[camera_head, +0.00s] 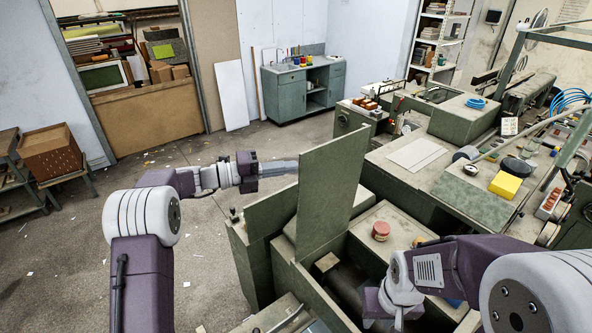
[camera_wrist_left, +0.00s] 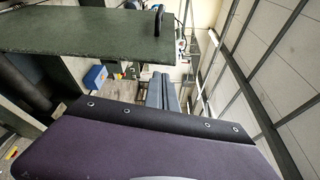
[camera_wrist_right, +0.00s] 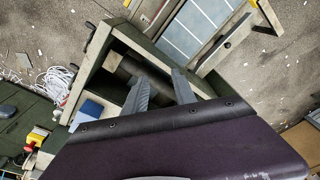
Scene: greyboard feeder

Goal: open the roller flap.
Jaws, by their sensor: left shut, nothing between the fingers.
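The roller flap, a flat green panel (camera_head: 330,190), stands upright beside the open bay of the green machine. In the left wrist view it is the green panel (camera_wrist_left: 90,40) with a small black handle (camera_wrist_left: 158,20) at its edge. My left gripper (camera_head: 296,166) is shut and empty, its fingertips close to the panel's left edge in the head view; I cannot tell if they touch. A dark roller (camera_head: 346,285) lies in the bay. My right gripper (camera_wrist_right: 160,76) is open above the bay, with the dark roller between and beyond its fingers; its fingertips are hidden in the head view.
A lower green panel (camera_head: 268,215) stands left of the flap. A red-lidded pot (camera_head: 380,231) sits on the machine top behind the bay. A yellow block (camera_head: 505,185) lies on the machine at right. Open floor (camera_head: 185,240) lies left of the machine.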

